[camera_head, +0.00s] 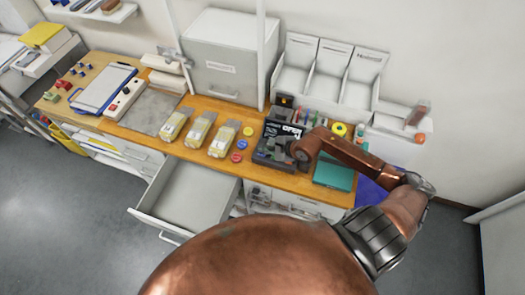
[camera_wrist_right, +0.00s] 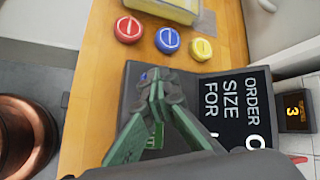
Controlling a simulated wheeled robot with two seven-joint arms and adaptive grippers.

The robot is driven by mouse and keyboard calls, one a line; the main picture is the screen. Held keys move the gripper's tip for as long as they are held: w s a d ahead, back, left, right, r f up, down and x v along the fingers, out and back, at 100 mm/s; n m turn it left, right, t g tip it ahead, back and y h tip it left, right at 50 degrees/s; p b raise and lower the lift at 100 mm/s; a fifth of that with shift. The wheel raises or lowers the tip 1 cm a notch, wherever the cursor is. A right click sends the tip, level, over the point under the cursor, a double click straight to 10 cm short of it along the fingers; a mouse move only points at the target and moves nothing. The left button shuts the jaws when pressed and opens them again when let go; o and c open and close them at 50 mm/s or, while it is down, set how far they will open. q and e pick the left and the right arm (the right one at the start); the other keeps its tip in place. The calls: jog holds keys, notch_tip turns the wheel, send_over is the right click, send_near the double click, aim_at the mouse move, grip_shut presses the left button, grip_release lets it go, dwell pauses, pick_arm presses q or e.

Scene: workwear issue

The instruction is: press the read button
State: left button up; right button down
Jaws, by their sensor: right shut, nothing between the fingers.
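A black device (camera_wrist_right: 232,95) with a sloped panel of white lettering, reading "ORDER SIZE FOR" in part, fills the middle of the right wrist view. In the head view the black device (camera_head: 270,156) stands on the wooden worktop. My right gripper (camera_wrist_right: 157,78) is shut and empty, with its green fingers over the device's dark lower face. It also shows in the head view (camera_head: 284,150), low over the device. A small blue spot (camera_wrist_right: 143,76) shows beside the fingertips. I cannot make out which part is the read button; the fingers hide part of the face. My left gripper is out of view.
Red (camera_wrist_right: 128,29), blue (camera_wrist_right: 167,40) and yellow (camera_wrist_right: 201,49) discs lie beside the device. A small display (camera_wrist_right: 296,107) shows an orange 3. Several yellow packs stand left of it. A drawer (camera_head: 187,195) hangs open below; a teal book (camera_head: 334,174) lies right.

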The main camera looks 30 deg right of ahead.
jog(key=shift+r, duration=0.55)
jog(key=shift+r+p, duration=1.7)
jog(key=shift+r, duration=0.85)
